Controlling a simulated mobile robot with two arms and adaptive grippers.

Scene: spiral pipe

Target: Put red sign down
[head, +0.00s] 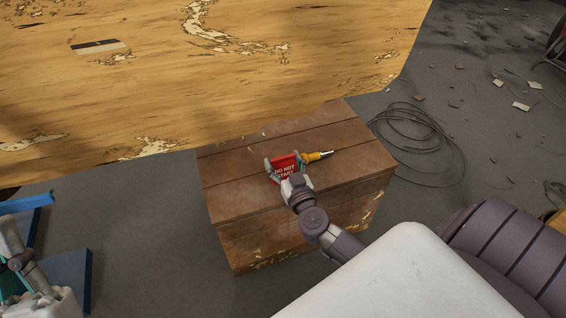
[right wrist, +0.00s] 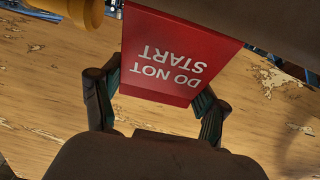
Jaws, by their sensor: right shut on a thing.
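A red sign (head: 285,167) with white "DO NOT START" lettering is between the fingers of my right gripper (head: 285,165), over the top of a brown wooden crate (head: 235,170). The right wrist view shows the sign (right wrist: 178,58) upside down, with the fingers of the gripper (right wrist: 158,97) on both its sides. The gripper is shut on it. I cannot tell whether the sign touches the crate top. My left arm shows at the lower left of the head view, but its fingertips cannot be made out.
A yellow-handled tool (head: 316,156) lies on the crate just right of the sign. A large worn wooden surface (head: 250,60) fills the back. A coiled cable (head: 415,135) and scattered debris lie on the grey floor at right. The crate's left top is clear.

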